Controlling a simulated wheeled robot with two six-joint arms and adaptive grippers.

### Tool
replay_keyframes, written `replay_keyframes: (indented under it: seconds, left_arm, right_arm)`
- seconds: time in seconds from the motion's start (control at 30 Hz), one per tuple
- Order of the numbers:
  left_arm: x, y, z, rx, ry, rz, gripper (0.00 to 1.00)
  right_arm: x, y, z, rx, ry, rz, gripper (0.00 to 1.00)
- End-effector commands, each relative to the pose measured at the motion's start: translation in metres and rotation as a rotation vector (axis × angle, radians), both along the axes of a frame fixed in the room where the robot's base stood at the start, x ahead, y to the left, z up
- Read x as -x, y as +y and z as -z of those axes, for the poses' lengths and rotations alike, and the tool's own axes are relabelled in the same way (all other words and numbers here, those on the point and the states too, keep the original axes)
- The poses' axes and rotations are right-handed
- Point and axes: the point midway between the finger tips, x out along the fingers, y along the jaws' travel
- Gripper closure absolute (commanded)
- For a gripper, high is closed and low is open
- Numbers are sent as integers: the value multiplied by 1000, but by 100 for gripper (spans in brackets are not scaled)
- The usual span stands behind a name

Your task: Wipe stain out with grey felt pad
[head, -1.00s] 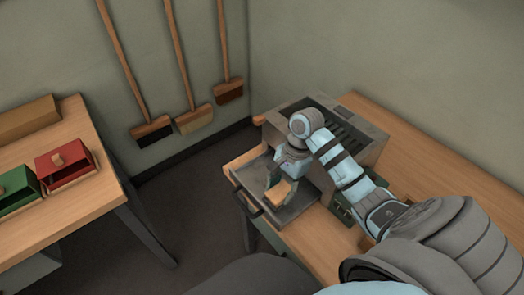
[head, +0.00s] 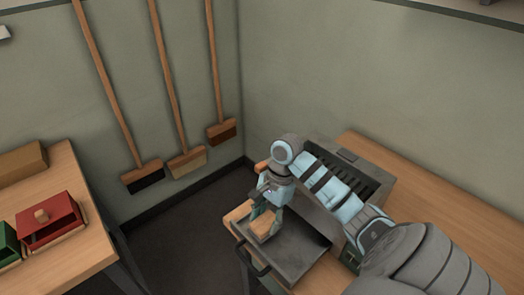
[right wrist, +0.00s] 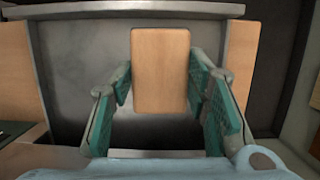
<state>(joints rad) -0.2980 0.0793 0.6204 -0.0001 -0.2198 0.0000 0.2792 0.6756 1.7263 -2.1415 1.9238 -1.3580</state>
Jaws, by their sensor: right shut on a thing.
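My right gripper (head: 266,216) is shut on a block with a plain wooden top (head: 265,224). The block also shows between the green-lined fingers in the right wrist view (right wrist: 161,70). Its underside is hidden, so I cannot see grey felt on it. The block is over the upper-left part of a grey metal tray (head: 291,251). I cannot tell whether it touches the tray. I make out no clear stain on the bare part of the tray that shows. My left gripper is not in view.
The tray juts from a grey slotted metal box (head: 350,180) on a wooden bench (head: 440,205). A dark handle (head: 252,260) is on the tray's front. A red box (head: 48,222) stands on another table (head: 75,262) at left.

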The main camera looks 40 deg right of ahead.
Motion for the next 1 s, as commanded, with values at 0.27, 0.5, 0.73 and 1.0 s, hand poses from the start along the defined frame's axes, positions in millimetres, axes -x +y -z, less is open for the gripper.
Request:
replay_keyframes:
  seconds: [0.27, 0.5, 0.73, 1.0]
  left_arm:
    - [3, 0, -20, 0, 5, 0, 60]
    - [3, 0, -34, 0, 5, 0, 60]
    - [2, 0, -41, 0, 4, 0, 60]
    - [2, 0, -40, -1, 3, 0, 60]
  right_arm:
    - [7, -8, -28, 2, 3, 21, 83]
    - [9, -10, -50, 2, 2, 25, 83]
    - [10, -11, -62, 1, 3, 29, 83]
    - [10, -11, -62, 1, 3, 29, 83]
